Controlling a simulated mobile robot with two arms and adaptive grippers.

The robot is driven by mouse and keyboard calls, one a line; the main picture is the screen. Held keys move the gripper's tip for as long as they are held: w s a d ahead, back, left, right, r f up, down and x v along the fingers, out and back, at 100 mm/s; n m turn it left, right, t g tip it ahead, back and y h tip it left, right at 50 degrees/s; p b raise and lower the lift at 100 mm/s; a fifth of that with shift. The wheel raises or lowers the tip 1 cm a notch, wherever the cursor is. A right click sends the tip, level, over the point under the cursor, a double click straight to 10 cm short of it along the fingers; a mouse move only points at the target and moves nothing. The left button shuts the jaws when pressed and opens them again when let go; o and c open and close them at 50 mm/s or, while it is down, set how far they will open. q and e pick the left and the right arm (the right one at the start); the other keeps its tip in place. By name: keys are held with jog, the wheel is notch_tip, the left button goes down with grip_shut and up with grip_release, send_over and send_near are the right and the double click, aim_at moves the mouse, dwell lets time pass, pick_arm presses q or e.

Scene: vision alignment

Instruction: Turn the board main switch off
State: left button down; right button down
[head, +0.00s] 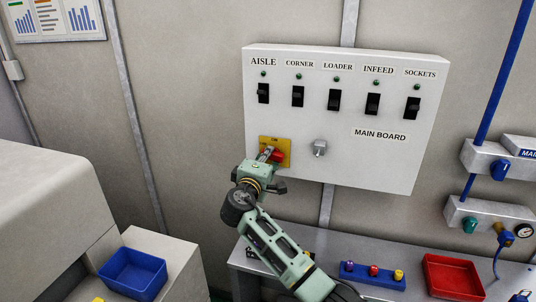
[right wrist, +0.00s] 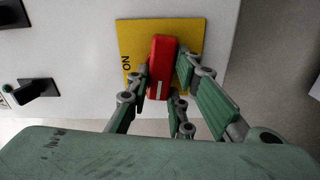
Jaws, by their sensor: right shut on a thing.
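The main board (head: 350,170) is a white panel on the wall. At its lower left is a yellow plate (head: 285,144) with a red main switch handle (head: 279,156). In the right wrist view, the red handle (right wrist: 161,68) stands on the yellow plate (right wrist: 190,28), and the word ON shows at the plate's left. My right gripper (head: 268,154) is at the switch, shut on the red handle; its fingers (right wrist: 161,80) lie on either side of the handle and partly hide it. My left gripper is not in view.
Several black breaker switches (head: 334,100) with green lamps line the board's upper part. A grey knob (head: 319,148) sits right of the main switch. Below are a bench (head: 390,246), a red bin (head: 454,276), a blue button strip (head: 372,275) and a blue bin (head: 132,274).

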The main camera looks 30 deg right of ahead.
jog(key=shift+f+n, duration=0.1)
jog(key=shift+n, duration=0.5)
jog(key=shift+f+n+p, duration=0.1)
jog(key=shift+n+p, duration=0.2)
jog(key=c, duration=1.6)
grip_release()
jog(key=shift+o, duration=0.2)
jog(key=shift+a, duration=0.1)
jog(key=v, duration=1.2)
